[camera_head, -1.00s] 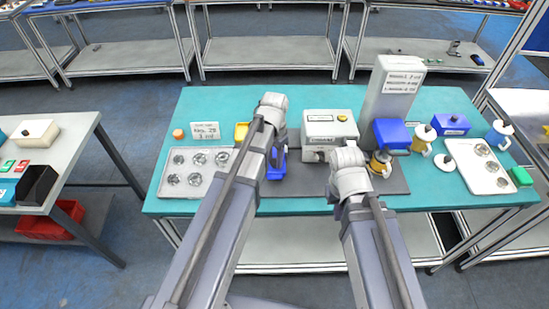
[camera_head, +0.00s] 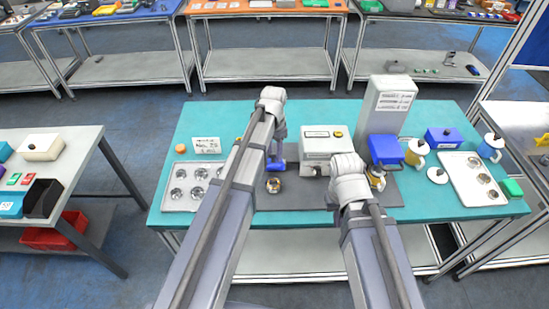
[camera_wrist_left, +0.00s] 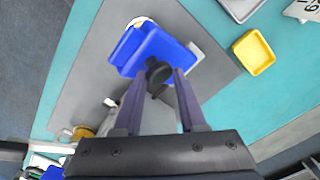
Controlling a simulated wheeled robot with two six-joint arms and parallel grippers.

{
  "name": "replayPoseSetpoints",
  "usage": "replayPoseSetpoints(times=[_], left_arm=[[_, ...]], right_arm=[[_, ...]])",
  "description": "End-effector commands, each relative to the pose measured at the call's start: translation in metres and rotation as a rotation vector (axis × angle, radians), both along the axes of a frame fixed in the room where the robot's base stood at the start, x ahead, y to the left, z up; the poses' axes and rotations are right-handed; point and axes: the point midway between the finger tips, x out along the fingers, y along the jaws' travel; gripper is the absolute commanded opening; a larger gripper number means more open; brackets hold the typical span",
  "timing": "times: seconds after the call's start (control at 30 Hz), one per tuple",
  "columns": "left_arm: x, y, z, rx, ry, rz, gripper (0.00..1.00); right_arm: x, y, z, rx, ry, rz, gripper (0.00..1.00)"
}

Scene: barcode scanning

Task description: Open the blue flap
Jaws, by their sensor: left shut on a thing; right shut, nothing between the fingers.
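The blue flap (camera_wrist_left: 157,48) is in the left wrist view, with a dark knob (camera_wrist_left: 158,72) at its near edge. My left gripper (camera_wrist_left: 157,84) has its fingertips shut on this knob. In the head view the blue flap (camera_head: 275,166) shows just below my left gripper (camera_head: 278,138), mostly hidden by the arm. A round, gold-rimmed part (camera_head: 273,185) lies uncovered in front of the flap. My right gripper (camera_head: 352,195) is beside the white machine, its fingers mostly hidden by its own wrist; it is shut and empty.
A second blue-topped unit (camera_head: 386,149) is at the right. White trays (camera_head: 178,200) lie at both ends of the teal table. A yellow bin (camera_wrist_left: 254,52) is near the left gripper.

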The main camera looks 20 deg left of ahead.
Motion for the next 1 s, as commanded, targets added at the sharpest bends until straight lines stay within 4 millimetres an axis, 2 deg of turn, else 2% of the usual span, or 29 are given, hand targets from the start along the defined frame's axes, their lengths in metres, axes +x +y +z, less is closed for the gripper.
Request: replayPoseSetpoints(times=[0.03, 0.5, 0.8, 1.0], left_arm=[[0.013, 0.007, 0.002, 0.01, -0.01, 0.006, 0.0], [0.062, 0.024, 0.002, 0.011, -0.009, 0.009, 0.0], [0.082, 0.03, -0.005, 0.011, -0.004, 0.008, 0.0], [0.088, 0.032, -0.006, 0.011, -0.005, 0.008, 0.0]], right_arm=[[0.0, 0.0, 0.002, 0.0, 0.0, -0.001, 0.0], [0.0, 0.0, 0.002, 0.0, 0.0, -0.001, 0.0], [0.0, 0.0, -0.005, 0.0, 0.0, 0.001, 0.0], [0.0, 0.0, -0.006, 0.0, 0.0, 0.001, 0.0]])
